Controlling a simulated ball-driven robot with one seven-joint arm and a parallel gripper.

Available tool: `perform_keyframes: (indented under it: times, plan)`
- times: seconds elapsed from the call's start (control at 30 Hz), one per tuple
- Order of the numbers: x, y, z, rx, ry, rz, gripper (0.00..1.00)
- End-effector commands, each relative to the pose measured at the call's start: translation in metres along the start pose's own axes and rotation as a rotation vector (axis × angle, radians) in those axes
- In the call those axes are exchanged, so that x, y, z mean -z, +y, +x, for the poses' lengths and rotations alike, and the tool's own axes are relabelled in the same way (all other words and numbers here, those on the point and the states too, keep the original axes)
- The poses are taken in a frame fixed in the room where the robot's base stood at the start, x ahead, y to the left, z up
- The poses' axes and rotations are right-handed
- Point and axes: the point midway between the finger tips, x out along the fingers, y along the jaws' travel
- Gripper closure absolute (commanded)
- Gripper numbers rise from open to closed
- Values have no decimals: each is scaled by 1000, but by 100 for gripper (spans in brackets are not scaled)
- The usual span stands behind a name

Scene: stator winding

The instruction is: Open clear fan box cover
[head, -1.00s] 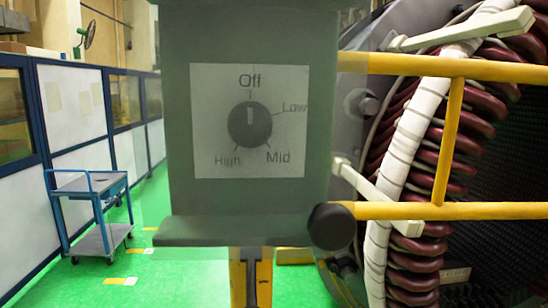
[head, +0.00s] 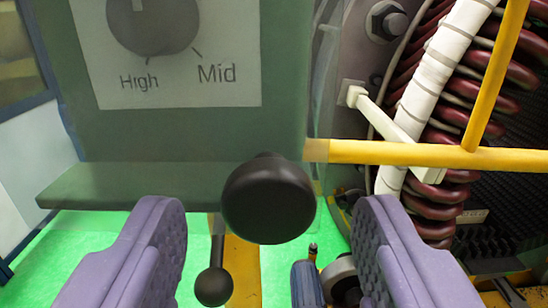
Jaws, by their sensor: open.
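The fan box (head: 90,135) is a grey-green housing filling the upper left of the head view, with a white dial panel (head: 215,88) and a dark knob (head: 150,22); "High" and "Mid" are readable. A faint clear cover edge (head: 313,115) shows along its right side. A round black knob (head: 268,200) sticks out at the lower right of the box. My gripper (head: 268,235) is open and empty, with its two purple padded fingers on either side below the black knob. I cannot tell whether they touch it.
A yellow rail (head: 400,153) runs right from the box. Behind it are the stator's dark red coils (head: 490,100) and a white wrapped ring (head: 435,75). A black ball-ended lever (head: 214,286) hangs below the box. Green floor shows beneath.

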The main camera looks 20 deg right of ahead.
Motion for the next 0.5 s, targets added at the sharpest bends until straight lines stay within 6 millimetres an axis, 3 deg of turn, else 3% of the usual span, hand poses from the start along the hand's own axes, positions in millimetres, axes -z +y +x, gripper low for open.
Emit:
perform_keyframes:
  times: [0.13,0.4,0.5]
  plan:
    - [1,0,14,0,-1,-1,39]
    - [0,0,16,1,0,-1,39]
    - [0,0,16,1,0,-1,59]
